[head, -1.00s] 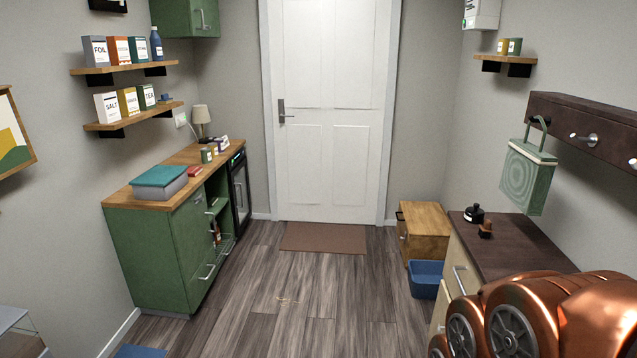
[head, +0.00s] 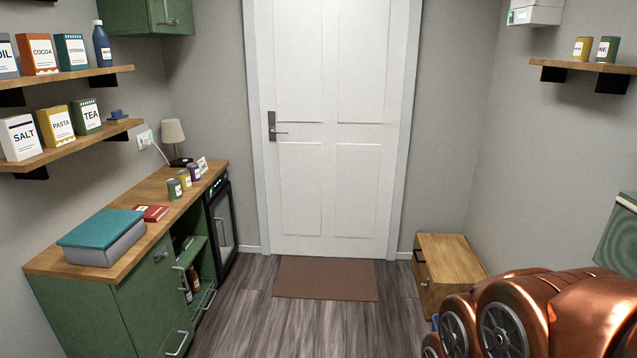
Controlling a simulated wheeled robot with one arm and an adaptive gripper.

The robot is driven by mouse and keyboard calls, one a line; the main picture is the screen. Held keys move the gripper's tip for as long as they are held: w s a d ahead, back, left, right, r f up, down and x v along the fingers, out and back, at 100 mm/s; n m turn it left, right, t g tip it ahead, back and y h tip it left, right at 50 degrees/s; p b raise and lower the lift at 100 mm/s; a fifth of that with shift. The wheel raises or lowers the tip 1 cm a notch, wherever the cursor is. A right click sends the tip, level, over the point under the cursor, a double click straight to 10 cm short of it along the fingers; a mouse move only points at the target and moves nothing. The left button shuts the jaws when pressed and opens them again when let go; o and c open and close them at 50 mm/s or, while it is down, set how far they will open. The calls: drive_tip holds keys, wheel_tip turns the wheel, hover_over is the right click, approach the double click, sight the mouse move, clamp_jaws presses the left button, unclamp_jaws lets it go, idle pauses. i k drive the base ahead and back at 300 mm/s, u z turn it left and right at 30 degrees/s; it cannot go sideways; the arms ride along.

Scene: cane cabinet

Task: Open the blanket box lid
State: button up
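A wooden box (head: 452,258), which looks like the blanket box, stands on the floor against the right wall, just right of the door. Its flat light-brown top looks closed. A dark handle shows on its left-facing side. My copper-coloured arm covers part of its lower front right. My gripper is not in the picture; only arm links show at the lower right.
A green cabinet (head: 92,312) with a wooden counter lines the left wall. A white door (head: 330,130) with a brown mat (head: 325,279) is ahead. The wood floor (head: 300,325) between is clear.

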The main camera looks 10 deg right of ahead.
sight(449, 260)
drive_tip(key=i, duration=2.65)
drive_tip(key=u, duration=3.15)
drive_tip(key=k, duration=0.65)
drive_tip(key=z, duration=2.35)
